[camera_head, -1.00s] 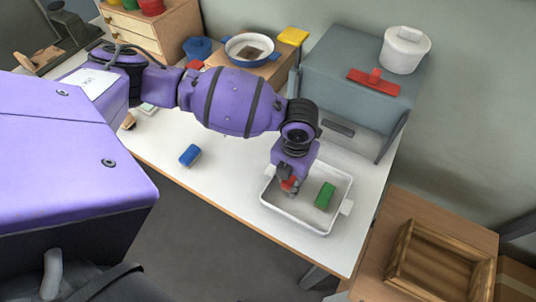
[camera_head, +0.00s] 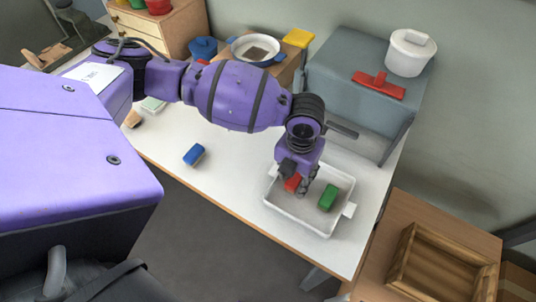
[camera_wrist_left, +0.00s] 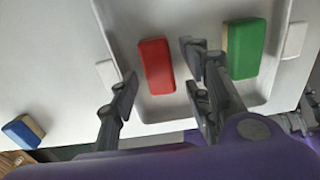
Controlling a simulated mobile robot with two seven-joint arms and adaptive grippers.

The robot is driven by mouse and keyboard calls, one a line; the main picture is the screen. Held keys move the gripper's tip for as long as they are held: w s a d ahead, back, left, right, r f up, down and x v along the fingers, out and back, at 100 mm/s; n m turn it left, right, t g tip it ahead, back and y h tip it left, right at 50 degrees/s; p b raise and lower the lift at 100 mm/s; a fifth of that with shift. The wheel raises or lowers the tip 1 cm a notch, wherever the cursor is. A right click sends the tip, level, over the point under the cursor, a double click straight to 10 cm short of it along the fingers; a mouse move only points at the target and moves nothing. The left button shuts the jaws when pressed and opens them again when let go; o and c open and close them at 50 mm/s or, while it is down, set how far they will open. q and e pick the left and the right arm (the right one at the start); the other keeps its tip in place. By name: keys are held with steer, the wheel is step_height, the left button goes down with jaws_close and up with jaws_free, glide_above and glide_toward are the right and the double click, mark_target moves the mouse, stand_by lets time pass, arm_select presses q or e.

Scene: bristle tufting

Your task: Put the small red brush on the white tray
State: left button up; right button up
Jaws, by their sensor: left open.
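The small red brush (camera_head: 292,183) lies in the white tray (camera_head: 300,219), left of a green brush (camera_head: 328,197). In the left wrist view the red brush (camera_wrist_left: 156,66) lies flat on the floor of the tray (camera_wrist_left: 190,119), and the green brush (camera_wrist_left: 243,48) is to its right. My left gripper (camera_head: 298,186) is over the tray. In the left wrist view the gripper (camera_wrist_left: 160,88) is open, with one finger on each side of the red brush and gaps between. My right gripper is not in view.
A blue brush (camera_head: 194,154) lies on the white table (camera_head: 226,165) left of the tray. A grey box (camera_head: 350,90) with a red T-shaped piece (camera_head: 379,85) and a white pot (camera_head: 408,54) stands behind. A wooden crate (camera_head: 398,272) is at lower right.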

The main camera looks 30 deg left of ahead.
mark_target(294, 179)
arm_select(q)
step_height(294, 179, up, 11)
steer(key=shift+f, duration=0.2)
stand_by(0.5)
